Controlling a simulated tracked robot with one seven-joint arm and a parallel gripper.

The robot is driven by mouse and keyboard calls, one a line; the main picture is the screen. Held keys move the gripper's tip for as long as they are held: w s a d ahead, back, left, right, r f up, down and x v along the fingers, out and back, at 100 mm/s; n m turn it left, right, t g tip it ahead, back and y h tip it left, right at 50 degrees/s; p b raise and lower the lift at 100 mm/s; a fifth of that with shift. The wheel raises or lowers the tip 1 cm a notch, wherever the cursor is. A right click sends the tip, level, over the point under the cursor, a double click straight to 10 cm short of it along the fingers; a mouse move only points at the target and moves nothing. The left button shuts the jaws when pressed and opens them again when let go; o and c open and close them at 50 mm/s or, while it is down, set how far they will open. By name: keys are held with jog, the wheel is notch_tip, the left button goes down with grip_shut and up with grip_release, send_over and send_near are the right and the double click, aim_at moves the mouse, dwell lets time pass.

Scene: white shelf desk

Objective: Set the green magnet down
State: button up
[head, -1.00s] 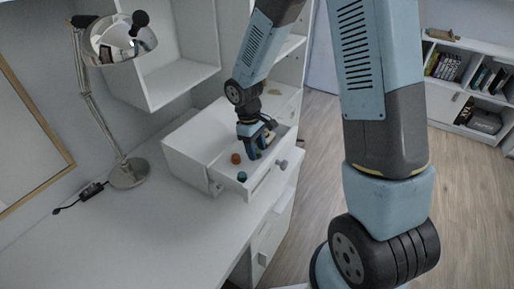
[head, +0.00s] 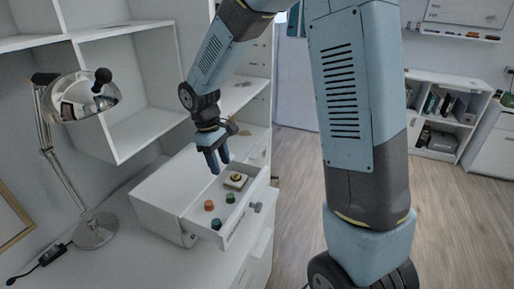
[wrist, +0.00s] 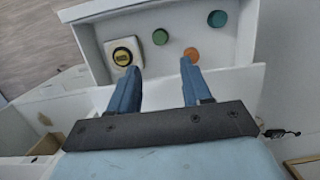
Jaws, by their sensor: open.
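The green magnet (head: 230,198) is a small round piece resting inside the open white drawer (head: 204,231). It also shows in the wrist view (wrist: 160,37), between a white block (wrist: 111,48) with a yellow and black round top and an orange round piece (wrist: 191,54). A teal round piece (wrist: 217,18) lies beyond the orange one. My gripper (head: 218,168) is above the drawer, apart from the magnet. Its two blue fingers (wrist: 160,67) are spread with nothing between them.
The drawer unit (head: 150,205) stands on the white desk. A metal lamp (head: 85,98) is at the left. White shelves (head: 150,132) rise behind the drawer, close to my arm. The wooden floor (head: 290,215) to the right is clear.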

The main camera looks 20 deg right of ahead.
jog(key=s+d+r+m+t+y, duration=0.1)
jog(key=s+d+r+m+t, duration=0.6)
jog(key=s+d+r, duration=1)
notch_tip(320, 180, up, 3)
jog(key=s+m, duration=0.2)
jog(key=m, duration=0.1)
jog(key=shift+s+d+y, duration=0.25)
jog(key=shift+d+y, duration=0.1)
jog(key=shift+y, duration=0.05)
dwell(0.6)
